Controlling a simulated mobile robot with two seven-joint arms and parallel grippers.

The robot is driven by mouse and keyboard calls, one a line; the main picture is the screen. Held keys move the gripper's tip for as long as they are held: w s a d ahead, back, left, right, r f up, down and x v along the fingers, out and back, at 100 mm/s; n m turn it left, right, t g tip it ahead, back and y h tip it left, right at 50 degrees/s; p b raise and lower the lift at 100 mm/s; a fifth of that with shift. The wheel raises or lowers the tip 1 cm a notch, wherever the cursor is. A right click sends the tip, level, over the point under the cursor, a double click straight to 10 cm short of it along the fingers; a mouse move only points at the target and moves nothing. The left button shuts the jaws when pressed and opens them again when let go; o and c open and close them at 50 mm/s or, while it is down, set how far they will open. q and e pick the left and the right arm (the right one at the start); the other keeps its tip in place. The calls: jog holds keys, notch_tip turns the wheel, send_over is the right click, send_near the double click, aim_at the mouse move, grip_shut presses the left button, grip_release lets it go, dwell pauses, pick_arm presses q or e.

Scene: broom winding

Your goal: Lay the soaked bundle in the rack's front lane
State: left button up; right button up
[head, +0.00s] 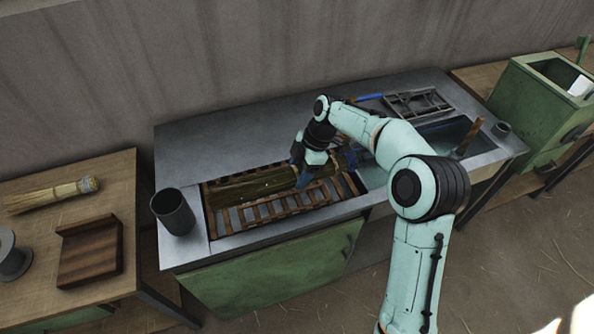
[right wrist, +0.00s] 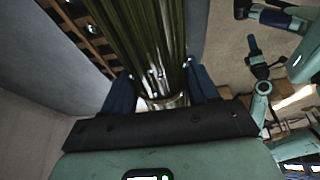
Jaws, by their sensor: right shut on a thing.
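The soaked bundle (head: 250,187) is a long, dark olive-green sheaf lying lengthwise over the back part of the slatted wooden rack (head: 268,212). Bare slats show in front of it. My right gripper (head: 306,182) is shut on the bundle near its right end, blue fingers on either side. In the right wrist view the bundle (right wrist: 150,45) runs away between the fingers, with a paler band at the grip. I cannot tell whether it touches the slats or hangs just above them. My forearm and hand hide part of its right end. My left gripper is not in the head view.
A dark cup (head: 173,212) stands at the rack's left end. A water basin (head: 450,140) is sunk in the metal counter (head: 225,127) to the right. The counter behind the rack is clear.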

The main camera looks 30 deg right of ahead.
jog(key=shift+d+f+b, duration=0.1)
jog(key=shift+f+b, duration=0.5)
jog(key=shift+f, duration=0.5)
pick_arm(q)
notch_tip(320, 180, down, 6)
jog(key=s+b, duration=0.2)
jog(key=b, duration=0.2)
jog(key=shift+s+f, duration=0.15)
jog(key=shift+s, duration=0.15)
pick_arm(e)
jog(key=shift+f, duration=3.7)
jog(key=o, duration=1.2)
jog(key=p+v, duration=0.1)
jog(key=v, duration=1.2)
jog(key=shift+r, duration=0.2)
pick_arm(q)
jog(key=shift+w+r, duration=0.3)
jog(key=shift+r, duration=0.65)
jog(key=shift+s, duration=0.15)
pick_arm(e)
jog(key=shift+s+f, duration=0.1)
